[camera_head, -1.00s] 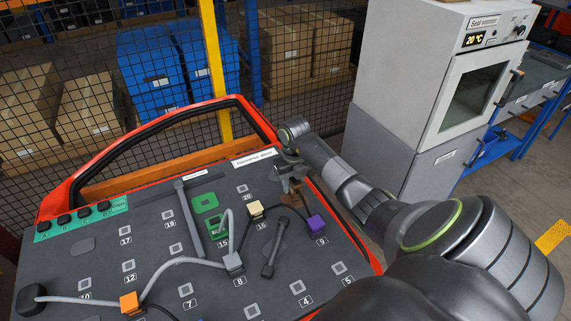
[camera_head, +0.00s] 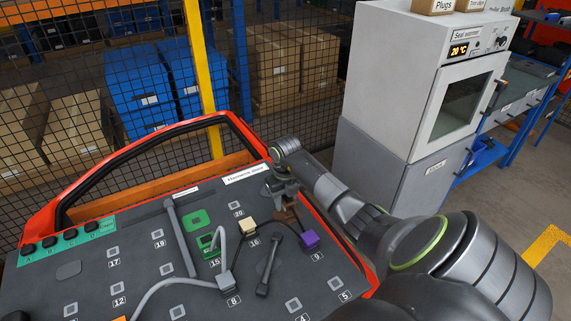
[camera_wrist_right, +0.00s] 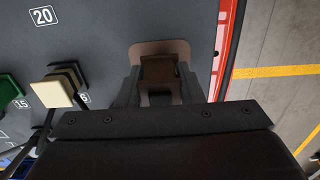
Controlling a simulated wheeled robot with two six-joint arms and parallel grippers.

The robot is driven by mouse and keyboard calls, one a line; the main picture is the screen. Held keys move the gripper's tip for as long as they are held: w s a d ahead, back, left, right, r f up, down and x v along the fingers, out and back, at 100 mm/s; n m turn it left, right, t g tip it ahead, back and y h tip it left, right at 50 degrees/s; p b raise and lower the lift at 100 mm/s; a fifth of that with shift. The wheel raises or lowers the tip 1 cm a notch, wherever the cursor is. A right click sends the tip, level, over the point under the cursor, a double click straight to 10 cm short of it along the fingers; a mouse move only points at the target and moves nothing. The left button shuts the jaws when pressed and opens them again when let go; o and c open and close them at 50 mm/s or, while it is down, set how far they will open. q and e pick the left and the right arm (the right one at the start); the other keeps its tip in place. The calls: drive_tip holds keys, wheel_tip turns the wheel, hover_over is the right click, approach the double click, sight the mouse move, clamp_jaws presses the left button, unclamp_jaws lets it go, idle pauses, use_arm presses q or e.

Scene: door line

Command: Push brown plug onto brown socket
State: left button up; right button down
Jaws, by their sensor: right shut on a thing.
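My right gripper (camera_head: 282,189) is over the right side of the door panel, pointing down at it. In the right wrist view it (camera_wrist_right: 160,92) is shut on the brown plug (camera_wrist_right: 160,70), a dark brown block between the fingers. The brown socket (camera_wrist_right: 145,47) shows as a lighter brown plate with rounded corners on the panel, directly behind the plug. The plug overlaps it, and whether it is fully seated cannot be told. In the head view a brown patch (camera_head: 290,211) shows below the fingers. My left gripper is not in view.
A cream plug (camera_head: 248,226), a purple plug (camera_head: 309,240) and a grey plug (camera_head: 227,280) sit nearby on the grey door panel (camera_head: 140,268). Cables and a black handle-like bar (camera_head: 268,266) cross it. The red door frame (camera_head: 345,244) edges the right.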

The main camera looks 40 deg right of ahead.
drive_tip(key=shift+f, duration=0.2)
idle(0.4)
drive_tip(key=shift+f+b, duration=0.6)
drive_tip(key=shift+b, duration=0.1)
idle(0.4)
drive_tip(key=c, duration=0.9)
unclamp_jaws()
